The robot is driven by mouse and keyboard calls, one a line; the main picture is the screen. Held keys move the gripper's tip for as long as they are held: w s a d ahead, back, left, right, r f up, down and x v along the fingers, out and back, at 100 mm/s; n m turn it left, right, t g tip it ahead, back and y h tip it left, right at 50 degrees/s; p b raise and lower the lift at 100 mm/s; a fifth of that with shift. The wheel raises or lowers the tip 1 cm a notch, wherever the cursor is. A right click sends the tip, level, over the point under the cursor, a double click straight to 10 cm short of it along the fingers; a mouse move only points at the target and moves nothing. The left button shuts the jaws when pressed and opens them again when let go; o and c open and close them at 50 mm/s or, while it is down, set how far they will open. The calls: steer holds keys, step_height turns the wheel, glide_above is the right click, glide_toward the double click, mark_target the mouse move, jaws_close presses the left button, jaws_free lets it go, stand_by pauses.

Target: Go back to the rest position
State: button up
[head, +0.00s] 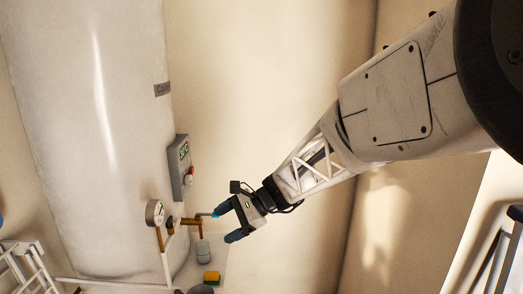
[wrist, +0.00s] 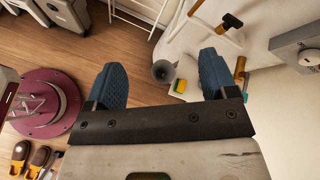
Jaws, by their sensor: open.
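My gripper (head: 222,226) hangs at the end of my arm in the lower middle of the head view. Its two blue fingers are spread apart with nothing between them. It points left, toward the pipes beside a large white tank (head: 95,130); it covers part of the view there, and I cannot tell the exact distance. In the wrist view my gripper (wrist: 164,62) also shows open, with the floor area visible beyond the fingers.
A grey control box (head: 180,167) is mounted beside the tank. A pressure gauge (head: 155,212) stands on a pipe near the gripper. The wrist view shows a dark red round base (wrist: 48,103) and slippers (wrist: 28,158) on the wooden floor.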

steer(key=s+d+r+n+t+h, duration=0.1)
steer(key=s+d+n+h, duration=0.4)
steer(key=s+d, duration=0.8)
steer(key=s+d+r+n+t+h, duration=0.2)
steer(key=s+d+n+h, duration=0.3)
steer(key=s+d, duration=0.9)
steer(key=shift+s+d+t+h, duration=0.25)
steer(key=shift+s+t+h, duration=0.25)
steer(key=shift+t+h, duration=0.3)
